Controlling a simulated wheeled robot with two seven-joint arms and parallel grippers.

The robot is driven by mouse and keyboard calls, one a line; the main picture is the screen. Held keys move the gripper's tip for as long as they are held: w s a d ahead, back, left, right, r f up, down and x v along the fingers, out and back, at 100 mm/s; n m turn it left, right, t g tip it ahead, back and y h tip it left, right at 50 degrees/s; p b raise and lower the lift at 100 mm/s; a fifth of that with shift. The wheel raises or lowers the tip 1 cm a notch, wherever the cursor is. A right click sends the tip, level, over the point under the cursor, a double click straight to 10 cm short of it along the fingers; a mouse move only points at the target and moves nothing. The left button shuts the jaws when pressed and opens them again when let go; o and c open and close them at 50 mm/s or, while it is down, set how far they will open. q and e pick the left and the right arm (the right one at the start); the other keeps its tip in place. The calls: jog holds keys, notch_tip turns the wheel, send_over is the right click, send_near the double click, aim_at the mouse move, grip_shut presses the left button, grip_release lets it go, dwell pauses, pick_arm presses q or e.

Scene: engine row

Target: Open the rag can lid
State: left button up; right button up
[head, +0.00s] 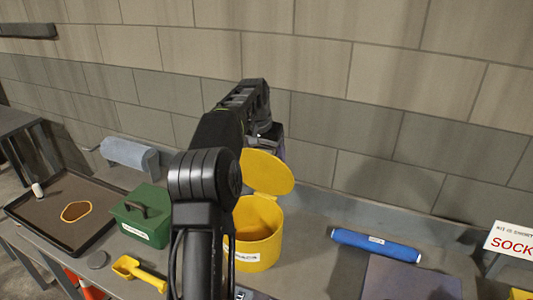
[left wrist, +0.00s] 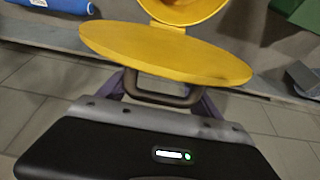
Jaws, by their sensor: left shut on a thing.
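The yellow rag can (head: 256,240) stands on the bench with its open mouth facing up. Its round yellow lid (head: 266,172) is tilted up, clear of most of the rim at the back; the lid also shows in the left wrist view (left wrist: 165,52). My left gripper (head: 273,146) is behind the raised lid, partly hidden by my arm. In the left wrist view it is shut on the dark lid handle (left wrist: 162,97), with purple fingers at its sides. My right gripper is not in view.
A green box (head: 140,214) and yellow scoop (head: 138,271) are left of the can. A dark tray (head: 60,205) lies farther left. A block wall rises behind the bench.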

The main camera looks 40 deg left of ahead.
pick_arm(q)
jog(key=shift+w+d+f, duration=0.1)
jog(key=shift+w+d, duration=0.05)
jog(key=shift+w, duration=0.05)
jog(key=o, duration=1.7)
jog(key=shift+o, duration=0.5)
jog(key=shift+w, duration=0.15)
jog(key=shift+s+r, duration=0.2)
jog(key=a+b+v, duration=0.1)
jog(key=v, duration=0.6)
jog(key=shift+d, duration=0.55)
jog(key=shift+w+r, duration=0.1)
jog(key=shift+r, duration=0.05)
